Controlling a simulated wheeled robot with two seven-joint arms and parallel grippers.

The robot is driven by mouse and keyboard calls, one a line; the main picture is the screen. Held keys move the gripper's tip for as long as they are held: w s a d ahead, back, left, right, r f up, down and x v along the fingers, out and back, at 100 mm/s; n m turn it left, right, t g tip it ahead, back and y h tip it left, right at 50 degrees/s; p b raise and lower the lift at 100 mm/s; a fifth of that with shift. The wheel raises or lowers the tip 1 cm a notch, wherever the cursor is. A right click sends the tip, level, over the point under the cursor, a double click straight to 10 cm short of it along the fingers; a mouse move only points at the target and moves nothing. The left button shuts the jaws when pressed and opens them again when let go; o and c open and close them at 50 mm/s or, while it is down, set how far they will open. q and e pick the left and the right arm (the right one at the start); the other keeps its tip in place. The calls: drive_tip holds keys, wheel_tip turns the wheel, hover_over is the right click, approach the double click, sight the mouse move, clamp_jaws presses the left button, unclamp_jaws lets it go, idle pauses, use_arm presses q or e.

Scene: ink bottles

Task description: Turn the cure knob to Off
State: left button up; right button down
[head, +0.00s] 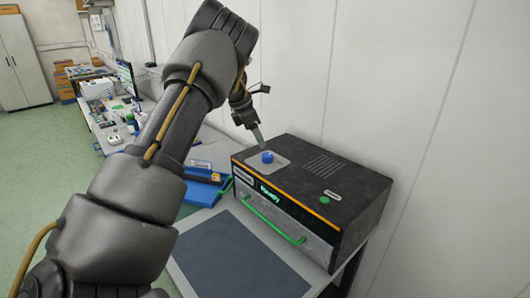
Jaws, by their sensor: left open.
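The blue knob (267,157) sits on a light grey plate on top of a dark box-shaped machine (365,192). Which setting the knob points to is too small to tell. My left gripper (262,142) is just above and slightly left of the knob, pointing down. It looks open and empty, with its fingers seen nearly edge-on. Whether a fingertip touches the knob cannot be told. My right gripper is not in view.
The machine's front has a green display (269,191) and a green drawer handle (270,219). A dark mat (235,262) lies in front and a blue tray (205,187) to the left. A wall stands close behind.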

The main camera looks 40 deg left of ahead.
sight(267, 155)
use_arm(q)
drive_tip(key=p+x, duration=0.1)
drive_tip(key=x, duration=0.6)
drive_tip(key=shift+f, duration=0.25)
drive_tip(key=shift+c, duration=0.4)
drive_tip(key=c, duration=0.9)
